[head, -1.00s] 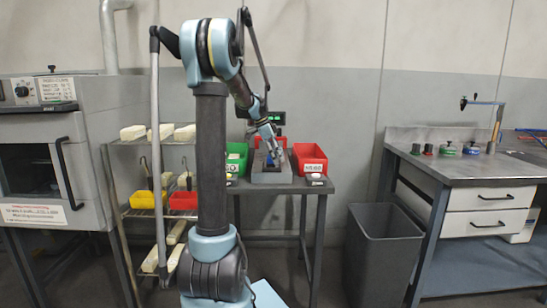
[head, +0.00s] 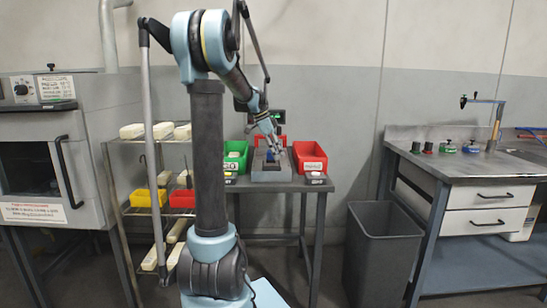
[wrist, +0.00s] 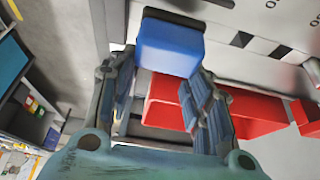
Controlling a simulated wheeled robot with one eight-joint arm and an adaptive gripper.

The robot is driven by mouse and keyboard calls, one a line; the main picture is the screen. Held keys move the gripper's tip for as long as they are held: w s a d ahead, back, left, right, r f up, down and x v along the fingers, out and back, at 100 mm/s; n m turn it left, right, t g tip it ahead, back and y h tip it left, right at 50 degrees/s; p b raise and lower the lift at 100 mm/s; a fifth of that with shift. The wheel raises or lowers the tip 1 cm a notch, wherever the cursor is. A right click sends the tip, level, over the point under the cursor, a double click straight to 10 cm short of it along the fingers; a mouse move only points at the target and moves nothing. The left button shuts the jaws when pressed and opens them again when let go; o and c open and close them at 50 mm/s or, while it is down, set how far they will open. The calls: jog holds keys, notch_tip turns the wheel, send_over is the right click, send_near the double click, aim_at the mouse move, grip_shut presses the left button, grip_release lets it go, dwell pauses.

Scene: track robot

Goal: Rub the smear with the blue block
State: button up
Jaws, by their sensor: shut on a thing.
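The blue block (wrist: 168,46) is held between the fingertips of my gripper (wrist: 166,68) in the wrist view. The fingers press on its two sides. In the head view, my gripper (head: 273,148) is small and hangs over the grey box-like fixture (head: 271,175) on the table between the green and red bins. The blue block is too small there to make out clearly. I cannot make out the smear in either view.
A green bin (head: 236,160) and a red bin (head: 310,157) flank the fixture closely. A shelf rack with a yellow bin (head: 148,198) stands left. A waste bin (head: 383,250) and a workbench (head: 460,160) stand right.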

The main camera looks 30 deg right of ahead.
jog(key=shift+r, duration=2)
jog(key=shift+r, duration=1.5)
